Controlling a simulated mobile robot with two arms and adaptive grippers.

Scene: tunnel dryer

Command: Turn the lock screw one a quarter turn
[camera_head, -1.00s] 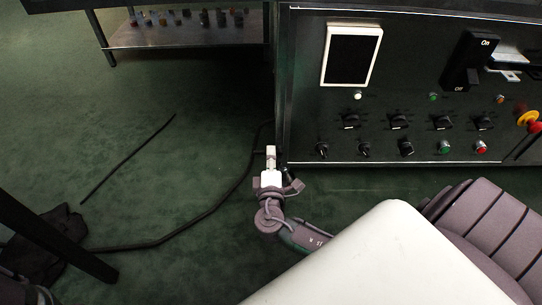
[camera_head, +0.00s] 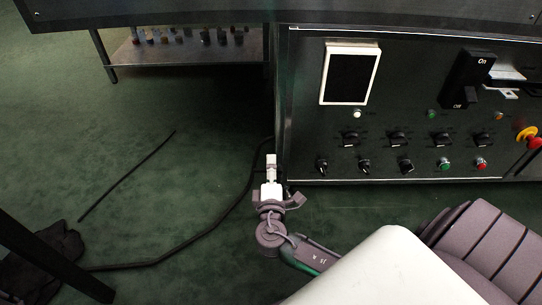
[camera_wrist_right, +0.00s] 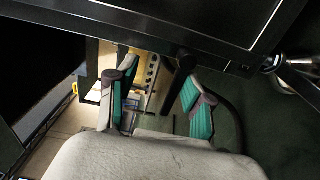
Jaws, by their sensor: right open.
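My right gripper (camera_head: 271,168) is beside the lower left corner of the dark control cabinet (camera_head: 390,172) in the head view. In the wrist view its two green-padded fingers (camera_wrist_right: 160,96) stand apart with nothing between them. I cannot make out lock screw one in either view; it may be hidden or too small to tell. My left gripper is in neither view.
The cabinet front carries a white-framed screen (camera_head: 351,73), an On/Off switch (camera_head: 467,80) and several knobs. A low metal shelf (camera_head: 185,50) stands at the back left. A black cable (camera_head: 205,226) lies on the green floor. A dark edge (camera_wrist_right: 170,22) crosses the wrist view above the fingers.

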